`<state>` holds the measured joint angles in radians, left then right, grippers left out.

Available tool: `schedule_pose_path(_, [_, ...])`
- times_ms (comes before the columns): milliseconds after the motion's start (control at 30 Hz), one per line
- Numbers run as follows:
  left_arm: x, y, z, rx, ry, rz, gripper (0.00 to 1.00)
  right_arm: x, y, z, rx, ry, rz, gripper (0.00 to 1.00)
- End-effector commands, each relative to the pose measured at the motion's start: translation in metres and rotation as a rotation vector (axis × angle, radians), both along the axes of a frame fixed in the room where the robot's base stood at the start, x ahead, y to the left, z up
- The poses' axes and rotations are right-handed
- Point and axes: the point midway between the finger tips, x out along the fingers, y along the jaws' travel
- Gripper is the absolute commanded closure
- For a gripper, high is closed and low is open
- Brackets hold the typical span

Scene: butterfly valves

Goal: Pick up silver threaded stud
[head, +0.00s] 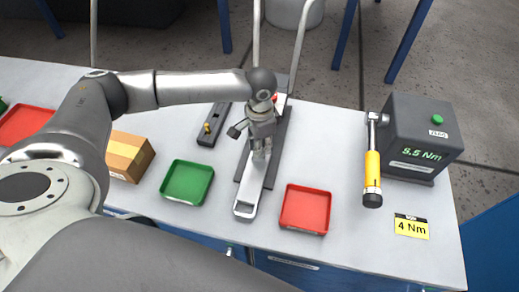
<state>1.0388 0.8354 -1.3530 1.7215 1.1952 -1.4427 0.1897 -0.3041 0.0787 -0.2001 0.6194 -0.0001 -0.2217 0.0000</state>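My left gripper (260,148) points down over a grey fixture (249,195) in the middle of the bench, coming in from the left. Silver metal shows at and below its fingertips, but I cannot tell a silver threaded stud apart from the fixture there. The fingers are too small and overlapped to show whether they are open or shut. A dark block (214,124) with a small brass-coloured piece (207,128) lies just left of the gripper. My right gripper is not in view.
A green tray (187,200) and a red tray (305,228) flank the fixture's front end. A cardboard box (129,157) and another red tray (24,124) are at left. A yellow-handled torque tool (372,170), a dark tester (424,130) and a yellow label (411,228) are at right.

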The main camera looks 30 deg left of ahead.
Motion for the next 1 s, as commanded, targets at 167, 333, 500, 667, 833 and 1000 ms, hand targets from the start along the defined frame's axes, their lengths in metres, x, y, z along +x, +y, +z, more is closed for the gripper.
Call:
schedule_pose_path(167, [0.000, 0.000, 0.000, 0.000, 0.000, 0.000, 1.00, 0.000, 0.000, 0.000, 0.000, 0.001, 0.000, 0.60])
schedule_pose_path(333, [0.000, 0.000, 0.001, -0.001, -0.001, 0.001, 1.00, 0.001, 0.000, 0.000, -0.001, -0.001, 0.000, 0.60])
schedule_pose_path(500, [0.000, 0.000, 0.002, 0.000, -0.001, 0.001, 1.00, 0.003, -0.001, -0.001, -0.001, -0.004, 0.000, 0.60])
schedule_pose_path(667, [0.001, 0.000, 0.013, -0.002, -0.002, 0.001, 1.00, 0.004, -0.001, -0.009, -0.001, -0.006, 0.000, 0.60])
schedule_pose_path(833, [-0.005, -0.007, 0.040, -0.003, -0.002, -0.004, 1.00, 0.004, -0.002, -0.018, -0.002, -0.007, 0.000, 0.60])
schedule_pose_path(1000, [-0.026, -0.028, 0.075, -0.003, -0.007, -0.006, 1.00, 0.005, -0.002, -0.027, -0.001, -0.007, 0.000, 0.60])
